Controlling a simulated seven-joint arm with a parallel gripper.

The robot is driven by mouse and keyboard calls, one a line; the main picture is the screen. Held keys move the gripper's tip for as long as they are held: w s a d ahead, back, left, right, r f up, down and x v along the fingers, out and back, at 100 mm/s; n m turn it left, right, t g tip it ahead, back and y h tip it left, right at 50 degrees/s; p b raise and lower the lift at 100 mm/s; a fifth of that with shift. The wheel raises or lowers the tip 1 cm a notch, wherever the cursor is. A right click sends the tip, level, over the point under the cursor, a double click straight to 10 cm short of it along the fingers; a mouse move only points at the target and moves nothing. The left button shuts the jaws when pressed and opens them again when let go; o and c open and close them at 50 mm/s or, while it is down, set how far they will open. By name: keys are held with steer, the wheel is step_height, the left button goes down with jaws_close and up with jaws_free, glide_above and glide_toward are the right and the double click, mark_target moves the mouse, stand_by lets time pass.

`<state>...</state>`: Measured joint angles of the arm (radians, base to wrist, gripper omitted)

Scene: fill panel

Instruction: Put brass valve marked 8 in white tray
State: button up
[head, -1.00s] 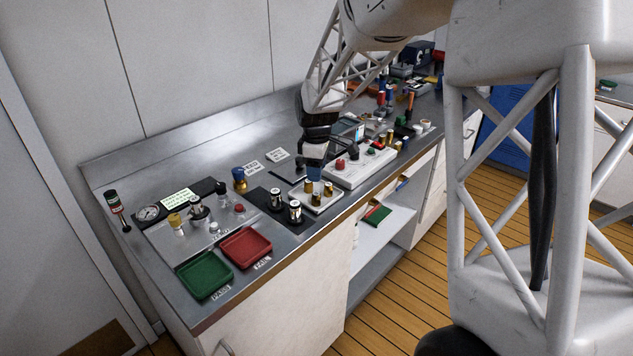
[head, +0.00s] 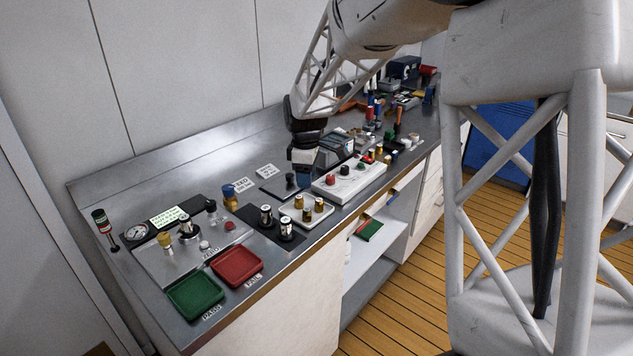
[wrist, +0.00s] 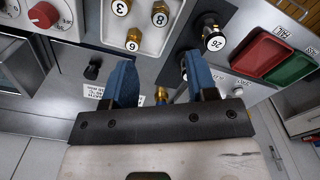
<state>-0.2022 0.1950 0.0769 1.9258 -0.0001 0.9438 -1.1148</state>
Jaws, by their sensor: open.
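The brass valve marked 8 (wrist: 159,14) stands in the white tray (wrist: 110,33), with two brass valves marked 3 (wrist: 121,8) and 6 (wrist: 133,45). In the head view the white tray (head: 289,213) also shows these small brass valves, but their marks are too small to read. My gripper (wrist: 160,88) is open, with its blue fingers apart and clear of the tray's valves. In the head view my gripper (head: 303,168) hovers above and behind the white tray. A small brass-and-blue piece (wrist: 161,97) shows between the fingers, apparently on the bench beyond them.
A black valve marked 26 (wrist: 212,38) stands on a dark mat beside the tray. A white control box (head: 350,184) is to the right. Red (head: 237,267) and green (head: 195,297) trays lie at the left front. Bare metal bench shows along the back.

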steer(key=s+d+r+m+t, duration=0.1)
steer(key=s+d+r+m, duration=0.35)
steer(key=s, duration=0.55)
steer(key=s+d+r+m, duration=0.3)
steer(key=s+d+r, duration=0.2)
steer(key=s, duration=0.5)
steer(key=s+d+f+m, duration=0.1)
steer(key=s+m, duration=0.3)
steer(key=s, duration=0.7)
steer(key=s+d+f+m+t, duration=0.1)
steer(key=s+d+m, duration=0.3)
steer(key=s, duration=0.7)
steer(key=shift+s+d+t, duration=0.3)
steer(key=shift+s+d, duration=0.05)
